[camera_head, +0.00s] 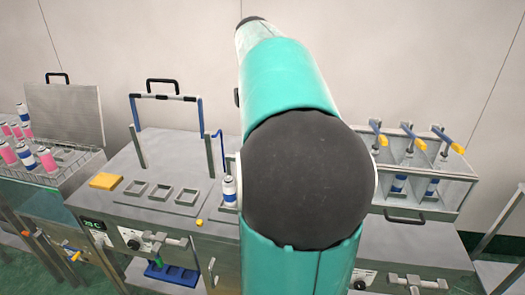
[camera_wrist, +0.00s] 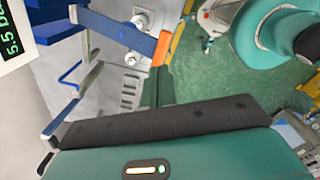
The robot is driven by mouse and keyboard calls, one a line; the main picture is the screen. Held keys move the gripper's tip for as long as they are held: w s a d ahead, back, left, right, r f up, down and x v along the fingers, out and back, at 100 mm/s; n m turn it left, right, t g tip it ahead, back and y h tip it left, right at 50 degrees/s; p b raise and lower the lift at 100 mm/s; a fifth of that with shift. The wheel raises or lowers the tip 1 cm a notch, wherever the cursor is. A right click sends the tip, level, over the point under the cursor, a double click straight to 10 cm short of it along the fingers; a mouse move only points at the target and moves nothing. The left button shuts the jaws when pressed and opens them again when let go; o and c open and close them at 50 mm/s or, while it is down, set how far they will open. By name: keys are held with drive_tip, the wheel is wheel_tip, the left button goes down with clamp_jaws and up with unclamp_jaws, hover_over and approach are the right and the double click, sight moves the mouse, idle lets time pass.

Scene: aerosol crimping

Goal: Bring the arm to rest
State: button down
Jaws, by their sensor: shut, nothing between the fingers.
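My arm, teal with a dark round joint, rises through the middle of the head view and hides part of the benches. My gripper is hidden in that view. In the wrist view its teal housing and dark bar fill the bottom, and the narrow dark-green fingers (camera_wrist: 157,88) stand together, shut and empty. A blue bar with an orange end (camera_wrist: 120,32) lies just beyond the fingers; I cannot tell the gap.
A crimping bench (camera_head: 160,215) holds a can (camera_head: 229,190) beside my arm. Pink and blue cans (camera_head: 47,160) stand in a rack at left. A grey cabinet (camera_head: 435,190) with yellow-tipped levers is at right. A pressure display (camera_wrist: 14,32) and green floor (camera_wrist: 215,85) show in the wrist view.

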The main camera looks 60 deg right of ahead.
idle(0.4)
drive_tip(key=w+a+f+m+t+h, duration=0.1)
drive_tip(key=w+a+f+m+h, duration=0.15)
drive_tip(key=a, duration=0.75)
drive_tip(key=w+a+f+m+t+h, duration=0.1)
drive_tip(key=w+a+f, duration=0.15)
drive_tip(key=a, duration=0.85)
drive_tip(key=s+a+f+m+t+y, duration=0.1)
drive_tip(key=s+a+f+m, duration=0.2)
drive_tip(key=a, duration=0.4)
drive_tip(key=s+a+f+m+t+y, duration=0.2)
drive_tip(key=s+a+f+m, duration=0.1)
drive_tip(key=a, duration=0.5)
drive_tip(key=shift+s+f+m+t, duration=0.3)
drive_tip(key=shift+s+m, duration=0.25)
drive_tip(key=shift+s, duration=0.35)
drive_tip(key=shift+d+y, duration=0.15)
drive_tip(key=shift+y, duration=0.1)
